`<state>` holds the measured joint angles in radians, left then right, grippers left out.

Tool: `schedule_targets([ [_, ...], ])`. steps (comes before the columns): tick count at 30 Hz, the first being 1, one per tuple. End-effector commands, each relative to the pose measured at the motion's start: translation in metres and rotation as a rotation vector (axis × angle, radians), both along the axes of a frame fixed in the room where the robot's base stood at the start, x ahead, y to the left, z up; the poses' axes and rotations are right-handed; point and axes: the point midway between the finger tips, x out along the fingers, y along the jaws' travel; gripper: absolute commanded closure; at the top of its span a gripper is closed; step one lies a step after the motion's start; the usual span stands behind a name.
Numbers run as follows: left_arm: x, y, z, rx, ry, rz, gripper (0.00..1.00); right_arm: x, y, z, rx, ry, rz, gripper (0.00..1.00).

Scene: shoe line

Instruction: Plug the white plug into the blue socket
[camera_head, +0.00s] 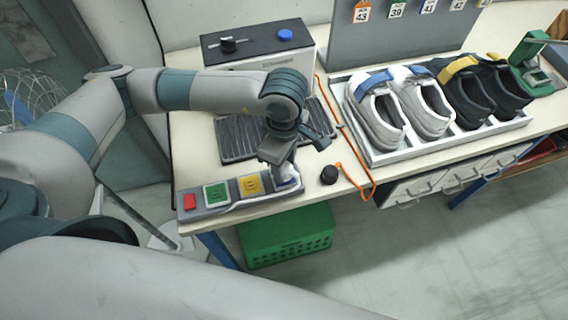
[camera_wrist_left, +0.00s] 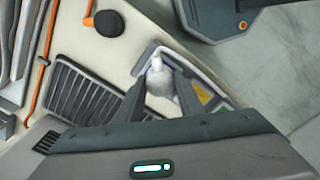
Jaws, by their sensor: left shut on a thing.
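My left gripper (camera_head: 284,172) is over the right end of the button panel (camera_head: 215,212), near the front edge of the workbench. It is shut on the white plug, which shows pale and rounded between the fingers in the left wrist view (camera_wrist_left: 159,82). The plug is low, right at the end of the panel. The blue socket is mostly hidden by the gripper and plug; only a faint bluish patch shows there. I cannot tell whether the plug is seated or just above it. My right gripper is out of view.
The panel has red (camera_head: 190,201), green (camera_head: 216,193) and yellow (camera_head: 250,185) squares. A black knob (camera_head: 329,175) and orange cable (camera_head: 357,160) lie to the right. A ribbed dark mat (camera_head: 240,138) and control box (camera_head: 258,47) are behind; a shoe tray (camera_head: 400,152) stands right.

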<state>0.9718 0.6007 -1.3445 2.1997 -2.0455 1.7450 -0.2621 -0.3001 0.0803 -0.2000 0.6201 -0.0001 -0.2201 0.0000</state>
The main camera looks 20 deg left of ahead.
Motion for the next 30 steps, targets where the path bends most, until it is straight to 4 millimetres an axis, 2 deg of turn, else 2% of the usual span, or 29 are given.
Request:
schedule_targets([
  [30, 0.0, 0.0, -0.007, 0.0, -0.001, 0.0, 1.0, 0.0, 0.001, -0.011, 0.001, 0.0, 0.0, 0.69],
])
